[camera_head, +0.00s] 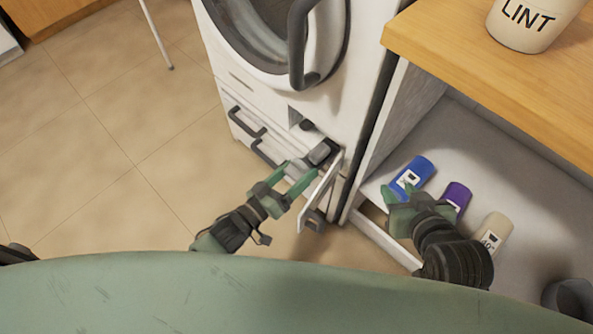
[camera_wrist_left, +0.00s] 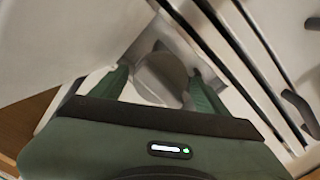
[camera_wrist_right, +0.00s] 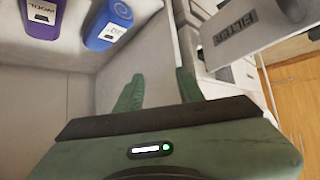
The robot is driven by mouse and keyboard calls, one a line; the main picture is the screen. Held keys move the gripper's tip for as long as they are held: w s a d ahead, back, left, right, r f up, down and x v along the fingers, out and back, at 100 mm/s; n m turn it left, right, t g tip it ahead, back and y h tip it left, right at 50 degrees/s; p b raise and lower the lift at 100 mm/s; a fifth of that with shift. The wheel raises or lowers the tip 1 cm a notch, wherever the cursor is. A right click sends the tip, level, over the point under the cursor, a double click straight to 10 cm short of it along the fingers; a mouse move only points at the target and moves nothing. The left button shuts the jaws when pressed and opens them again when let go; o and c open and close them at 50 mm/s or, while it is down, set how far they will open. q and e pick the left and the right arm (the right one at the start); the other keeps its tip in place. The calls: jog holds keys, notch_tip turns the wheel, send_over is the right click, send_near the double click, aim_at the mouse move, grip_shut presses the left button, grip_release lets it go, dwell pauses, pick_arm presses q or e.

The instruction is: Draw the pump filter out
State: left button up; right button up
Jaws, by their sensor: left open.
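The grey pump filter (camera_head: 319,154) sits in the lower front of the white washing machine (camera_head: 272,98), behind an open white flap (camera_head: 319,190). My left gripper (camera_head: 288,178) is open and points at the filter. In the left wrist view the rounded grey filter knob (camera_wrist_left: 163,75) shows between its two spread green fingers, and I cannot tell whether they touch it. My right gripper (camera_head: 403,193) is open and empty to the right of the machine. In the right wrist view a grey plate marked FILTER (camera_wrist_right: 235,33) shows on the flap.
A blue bottle (camera_head: 411,175), a purple bottle (camera_head: 457,196) and a beige bottle (camera_head: 492,232) are on the grey shelf surface at the right. A wooden top (camera_head: 470,60) with a LINT bin (camera_head: 528,22) is above. Dark handles (camera_head: 246,122) are on the machine's lower front.

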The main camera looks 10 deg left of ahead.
pick_arm(q)
jog(key=p+v, duration=0.1)
jog(key=v, duration=0.6)
jog(key=shift+s+a, duration=0.25)
jog(key=shift+s, duration=0.05)
pick_arm(e)
jog(key=s+d+f+g+h, duration=0.1)
jog(key=s+d+f+g, duration=0.1)
jog(key=s+f+g, duration=0.2)
jog(key=s, duration=0.2)
jog(key=shift+s+d, duration=0.15)
jog(key=shift+s, duration=0.25)
